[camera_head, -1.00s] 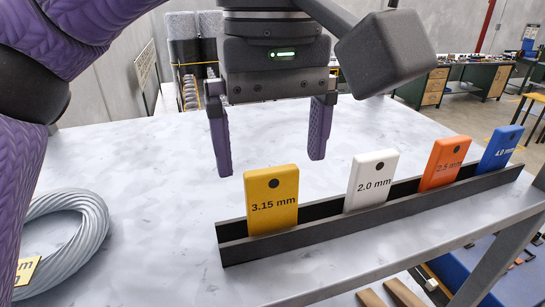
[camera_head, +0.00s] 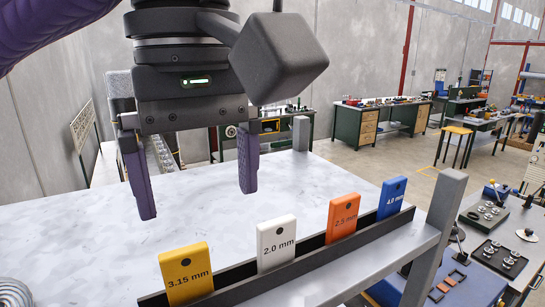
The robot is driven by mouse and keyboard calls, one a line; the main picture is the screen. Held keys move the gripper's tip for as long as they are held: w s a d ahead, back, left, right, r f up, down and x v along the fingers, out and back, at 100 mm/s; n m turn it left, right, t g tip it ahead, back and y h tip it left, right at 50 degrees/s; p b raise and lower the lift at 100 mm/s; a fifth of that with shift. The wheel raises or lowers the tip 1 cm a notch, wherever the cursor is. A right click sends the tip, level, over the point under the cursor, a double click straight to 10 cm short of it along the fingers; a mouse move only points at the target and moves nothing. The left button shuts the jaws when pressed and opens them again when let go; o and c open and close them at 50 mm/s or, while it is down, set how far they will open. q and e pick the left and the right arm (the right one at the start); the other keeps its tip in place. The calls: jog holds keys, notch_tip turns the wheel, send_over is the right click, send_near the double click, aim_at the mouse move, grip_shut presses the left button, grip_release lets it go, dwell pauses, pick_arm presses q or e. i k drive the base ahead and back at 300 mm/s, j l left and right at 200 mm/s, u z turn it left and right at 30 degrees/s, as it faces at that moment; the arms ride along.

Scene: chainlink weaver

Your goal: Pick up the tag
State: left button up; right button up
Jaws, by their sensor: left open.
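Several upright tags stand in a black slotted rail (camera_head: 232,294) along the front of the table: a yellow 3.15 mm tag (camera_head: 186,273), a white 2.0 mm tag (camera_head: 276,243), an orange 2.5 mm tag (camera_head: 343,218) and a blue 4.0 mm tag (camera_head: 391,198). My left gripper (camera_head: 197,192) is open and empty, with two purple fingers pointing down. It hangs above the table, behind the yellow and white tags, apart from them. My right gripper is not in view.
A grey wire coil (camera_head: 14,292) shows at the lower left corner. A grey frame post (camera_head: 438,225) stands at the table's right end. The pale tabletop (camera_head: 75,240) behind the rail is mostly clear. Workbenches stand farther back.

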aim_at(343, 212)
jog(key=k+l, duration=0.15)
jog(key=l, duration=0.2)
jog(key=k+l, duration=0.15)
jog(key=l, duration=0.15)
jog(key=k+l, duration=0.1)
jog(key=l, duration=0.25)
jog(key=k+l, duration=0.15)
jog(key=l, duration=0.15)
jog(key=k+l, duration=0.15)
jog(key=l, duration=0.2)
